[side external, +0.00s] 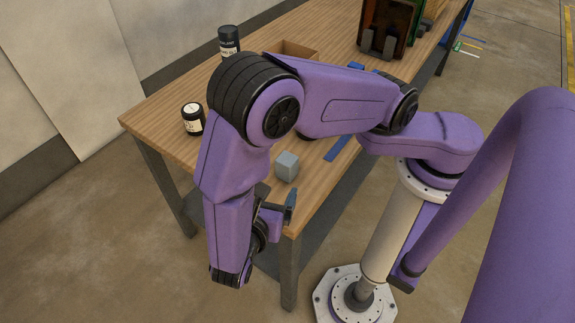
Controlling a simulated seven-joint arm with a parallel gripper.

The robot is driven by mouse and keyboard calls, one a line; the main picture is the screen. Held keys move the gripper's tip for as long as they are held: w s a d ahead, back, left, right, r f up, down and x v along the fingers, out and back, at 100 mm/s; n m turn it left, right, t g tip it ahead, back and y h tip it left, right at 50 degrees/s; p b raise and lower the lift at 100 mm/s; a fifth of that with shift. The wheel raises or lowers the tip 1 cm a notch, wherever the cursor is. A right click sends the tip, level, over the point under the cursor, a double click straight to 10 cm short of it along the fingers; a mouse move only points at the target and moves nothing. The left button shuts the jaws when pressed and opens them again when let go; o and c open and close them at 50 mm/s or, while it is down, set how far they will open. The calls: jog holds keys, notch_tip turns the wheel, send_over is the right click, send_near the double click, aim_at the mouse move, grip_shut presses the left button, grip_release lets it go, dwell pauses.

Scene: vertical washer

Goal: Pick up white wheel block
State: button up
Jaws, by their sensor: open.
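A small pale grey-white block (287,166) sits on the wooden table near its front corner. It is the closest match to the white wheel block, but I cannot make out a wheel on it. My gripper (276,207) is at the table's front corner, lower in the picture than the block and apart from it. It is open, with no object visible between its fingers. My own arm hides part of the gripper and much of the table's middle.
On the wooden table (160,122) stand a black jar (193,119), a taller black bottle (229,41) and a low brown box (300,50). A dark upright unit (388,28) stands at the far end. A flat blue strip (338,147) lies right of the block.

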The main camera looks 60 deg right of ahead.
aim_at(287, 156)
jog(key=x, duration=1.7)
jog(key=shift+s+d+f, duration=0.1)
jog(key=shift+d+f, duration=0.05)
jog(key=c, duration=1.2)
jog(key=shift+o, duration=0.2)
